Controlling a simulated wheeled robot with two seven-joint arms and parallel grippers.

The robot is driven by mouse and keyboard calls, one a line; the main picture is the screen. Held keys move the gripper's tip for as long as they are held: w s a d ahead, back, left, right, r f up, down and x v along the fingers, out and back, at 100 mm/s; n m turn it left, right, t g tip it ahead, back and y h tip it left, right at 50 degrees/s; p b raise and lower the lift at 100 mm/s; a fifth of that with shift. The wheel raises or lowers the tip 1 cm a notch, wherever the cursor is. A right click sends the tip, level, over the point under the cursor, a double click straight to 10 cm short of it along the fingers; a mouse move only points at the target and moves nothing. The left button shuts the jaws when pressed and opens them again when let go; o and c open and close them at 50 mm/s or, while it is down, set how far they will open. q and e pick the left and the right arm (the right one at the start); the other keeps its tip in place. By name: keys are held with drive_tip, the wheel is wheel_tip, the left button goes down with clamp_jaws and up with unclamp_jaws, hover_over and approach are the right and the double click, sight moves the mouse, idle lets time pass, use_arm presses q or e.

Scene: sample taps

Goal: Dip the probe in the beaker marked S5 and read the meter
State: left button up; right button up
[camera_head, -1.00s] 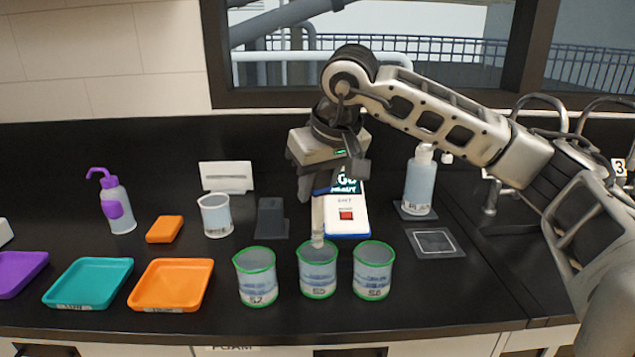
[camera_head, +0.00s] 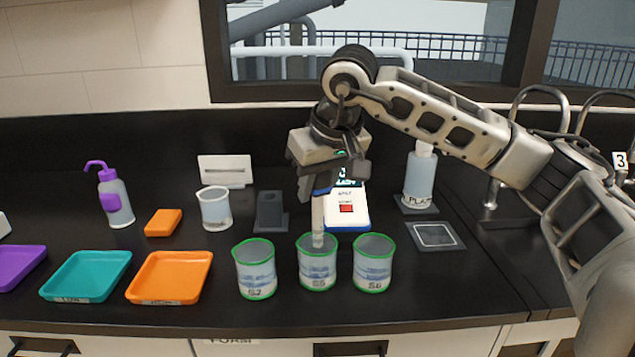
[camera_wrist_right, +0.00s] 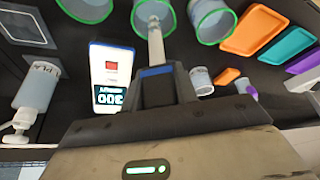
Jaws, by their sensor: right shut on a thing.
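My right gripper (camera_head: 322,178) is shut on the probe, a pale upright rod (camera_head: 318,218) with a dark and blue top. The probe's lower end is within the green rim of the beaker marked S5 (camera_head: 317,272), the middle of three. Whether the tip touches the liquid is unclear. The wrist view also shows the probe (camera_wrist_right: 156,48) running into that beaker (camera_wrist_right: 140,17). The white meter (camera_head: 348,217) with a red button stands behind; my gripper partly hides its screen. The meter's lit screen (camera_wrist_right: 109,96) shows upside down in the wrist view. My left gripper is out of view.
A dark empty stand (camera_head: 270,212), a plain beaker (camera_head: 214,210) and an orange block (camera_head: 163,223) are behind left. Trays lie at left; a bottle (camera_head: 420,178) and a flat pad (camera_head: 436,236) are at right.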

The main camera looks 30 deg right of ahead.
sight(321, 210)
drive_tip(key=shift+f, duration=0.1)
drive_tip(key=shift+f+b, duration=2.9)
drive_tip(key=shift+f, duration=0.65)
drive_tip(key=shift+r, duration=0.25)
idle(4.1)
